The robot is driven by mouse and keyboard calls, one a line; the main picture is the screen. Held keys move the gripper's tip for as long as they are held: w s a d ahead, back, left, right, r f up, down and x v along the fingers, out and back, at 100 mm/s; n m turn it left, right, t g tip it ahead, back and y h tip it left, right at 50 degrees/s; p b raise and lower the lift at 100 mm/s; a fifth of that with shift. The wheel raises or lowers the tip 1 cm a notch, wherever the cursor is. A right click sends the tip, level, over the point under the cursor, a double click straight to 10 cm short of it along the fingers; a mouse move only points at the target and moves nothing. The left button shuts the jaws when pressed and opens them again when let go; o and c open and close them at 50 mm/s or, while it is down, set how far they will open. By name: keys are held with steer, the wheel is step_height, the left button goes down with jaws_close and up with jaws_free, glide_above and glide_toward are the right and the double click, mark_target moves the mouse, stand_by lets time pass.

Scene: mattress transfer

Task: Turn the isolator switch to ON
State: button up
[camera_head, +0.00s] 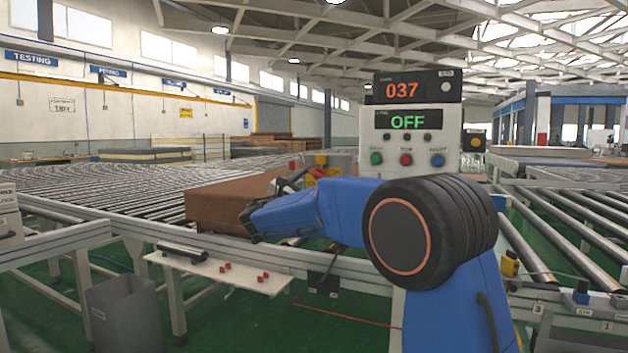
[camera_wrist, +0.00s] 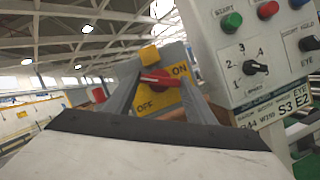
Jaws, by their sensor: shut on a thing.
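The isolator switch has a yellow plate (camera_wrist: 172,102) marked ON at its upper right and OFF at its lower left in the wrist view. Its red handle (camera_wrist: 162,79) sits between the two grey fingers of my gripper (camera_wrist: 157,88), which is shut on it. The handle lies nearly level across the picture; I cannot tell which label it points to. In the head view the yellow and red switch (camera_head: 322,173) shows partly, behind my blue arm. The console display (camera_head: 408,122) reads OFF in green.
The console (camera_head: 385,145) carries a red 037 display and coloured buttons; its panel with a black selector knob (camera_wrist: 256,67) stands close right of my gripper. A grey bin (camera_head: 124,315) stands at lower left.

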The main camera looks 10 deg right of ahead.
steer(key=m+g, duration=0.2)
steer(key=m, duration=0.2)
steer(key=m+g, duration=0.1)
steer(key=m, duration=0.3)
steer(key=shift+w+a+r+g+h, duration=0.1)
steer(key=shift+a+r+g+h, duration=0.05)
steer(key=shift+g+h, duration=0.2)
steer(key=m+g, duration=0.1)
steer(key=m, duration=0.2)
steer(key=m+g+y, duration=0.1)
steer(key=m, duration=0.1)
steer(key=shift+r+m, duration=0.15)
steer(key=shift+m, duration=0.25)
steer(key=shift+y, duration=0.25)
steer(key=o, duration=1)
steer(key=shift+o, duration=0.2)
steer(key=v, duration=1.7)
steer(key=shift+a, duration=0.15)
